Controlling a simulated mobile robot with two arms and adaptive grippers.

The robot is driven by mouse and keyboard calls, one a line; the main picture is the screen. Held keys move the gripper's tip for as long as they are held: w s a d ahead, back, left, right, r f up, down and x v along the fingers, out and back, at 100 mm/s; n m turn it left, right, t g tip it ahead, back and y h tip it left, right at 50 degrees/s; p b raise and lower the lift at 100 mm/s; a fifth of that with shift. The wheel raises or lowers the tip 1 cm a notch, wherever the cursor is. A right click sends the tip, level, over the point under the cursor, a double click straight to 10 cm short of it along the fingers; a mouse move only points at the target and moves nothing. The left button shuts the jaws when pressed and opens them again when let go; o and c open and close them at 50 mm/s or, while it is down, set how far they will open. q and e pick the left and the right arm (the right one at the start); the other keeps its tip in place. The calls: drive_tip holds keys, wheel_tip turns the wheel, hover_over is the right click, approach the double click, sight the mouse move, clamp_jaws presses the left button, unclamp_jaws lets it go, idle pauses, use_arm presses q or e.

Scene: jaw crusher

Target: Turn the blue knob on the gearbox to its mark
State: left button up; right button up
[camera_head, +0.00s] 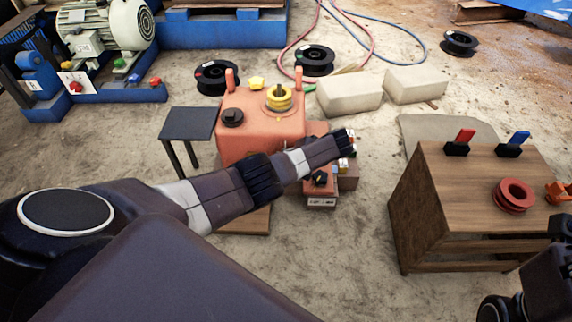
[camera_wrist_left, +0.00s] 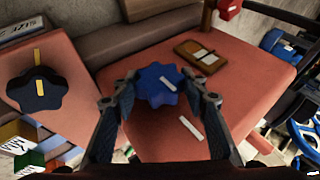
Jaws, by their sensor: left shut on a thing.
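The blue knob (camera_wrist_left: 158,86) sits on the red gearbox face (camera_wrist_left: 262,85) in the left wrist view. A short white line on its top slants down to the right. A white mark (camera_wrist_left: 192,128) on the face lies below and right of it, with a similar slant; I cannot tell if they line up exactly. My left gripper (camera_wrist_left: 160,100) has a finger on each side of the knob and is shut on it. My right gripper's fingers are out of view.
A black knob with a yellow line (camera_wrist_left: 38,88) is at left in the wrist view, and a small brown plate (camera_wrist_left: 200,55) lies behind the blue knob. A wooden cabinet (camera_head: 440,200) stands right, a dark stool (camera_head: 188,124) left. Sandy ground between gearbox and cabinet is clear.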

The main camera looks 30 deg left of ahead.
use_arm(q)
drive_tip(key=shift+w, duration=0.1)
idle(0.4)
drive_tip(key=o, duration=1.2)
drive_tip(key=v, duration=1.2)
